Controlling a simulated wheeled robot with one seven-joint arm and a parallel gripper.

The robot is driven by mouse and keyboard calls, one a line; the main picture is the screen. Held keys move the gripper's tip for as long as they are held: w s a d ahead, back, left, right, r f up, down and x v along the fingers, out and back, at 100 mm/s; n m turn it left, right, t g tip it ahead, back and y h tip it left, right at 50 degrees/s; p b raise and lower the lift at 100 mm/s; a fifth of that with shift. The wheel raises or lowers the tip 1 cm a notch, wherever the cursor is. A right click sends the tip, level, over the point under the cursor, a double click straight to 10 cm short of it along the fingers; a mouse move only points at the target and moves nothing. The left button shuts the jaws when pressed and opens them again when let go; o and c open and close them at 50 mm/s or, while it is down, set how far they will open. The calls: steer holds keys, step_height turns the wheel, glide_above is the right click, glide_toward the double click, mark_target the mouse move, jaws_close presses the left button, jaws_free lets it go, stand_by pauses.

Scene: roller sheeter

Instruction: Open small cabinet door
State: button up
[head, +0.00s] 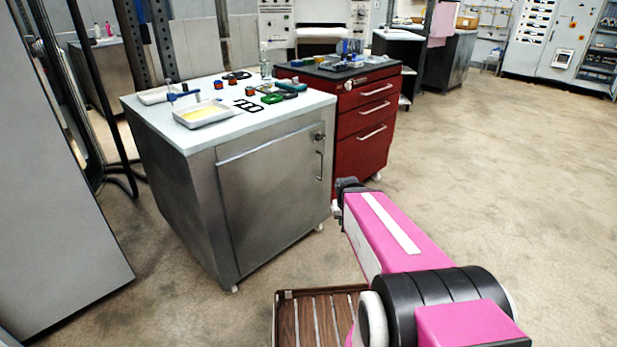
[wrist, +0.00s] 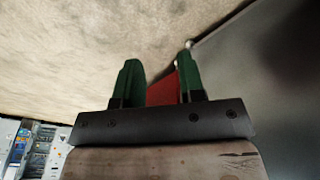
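The small cabinet (head: 180,195) is a grey metal box with a pale top. Its door (head: 268,190) faces front right and looks closed. A slim vertical handle (head: 320,165) sits near the door's upper right edge, below a small dark lock or latch (head: 319,137). My gripper (wrist: 158,65) shows two green fingers spread apart with nothing between them. In the head view its end is near the cabinet's right front edge, below and right of the handle, with the fingers mostly hidden. A grey metal surface, probably the cabinet, fills the right of the wrist view (wrist: 275,80).
A red drawer unit (head: 365,125) stands right behind the cabinet; red shows beyond the fingers. A tray (head: 205,113) and small parts lie on the cabinet top. A tall grey panel (head: 55,200) stands at left. Open floor (head: 500,180) lies to the right.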

steer(key=w+d+r+t, duration=0.15)
steer(key=w+t, duration=0.25)
steer(key=w, duration=0.5)
steer(key=w+d+n+t, duration=0.15)
steer(key=w+t, duration=0.25)
steer(key=w, duration=0.4)
steer(key=w+d+t, duration=0.3)
steer(key=w+t, duration=0.1)
steer(key=w, duration=0.5)
steer(key=w+a+n+y, duration=0.1)
steer(key=w+a+y, duration=0.2)
steer(key=w, duration=0.1)
steer(key=w+a+n+t+y, duration=0.1)
steer(key=w+a+n+y, duration=0.1)
steer(key=w+a+y, duration=0.1)
steer(key=w+a+n+y, duration=0.2)
steer(key=w+a+y, duration=0.1)
steer(key=w, duration=0.3)
steer(key=shift+a+f+t+y, duration=0.15)
steer(key=shift+a+t+y, duration=0.2)
steer(key=shift+a, duration=0.2)
jaws_close()
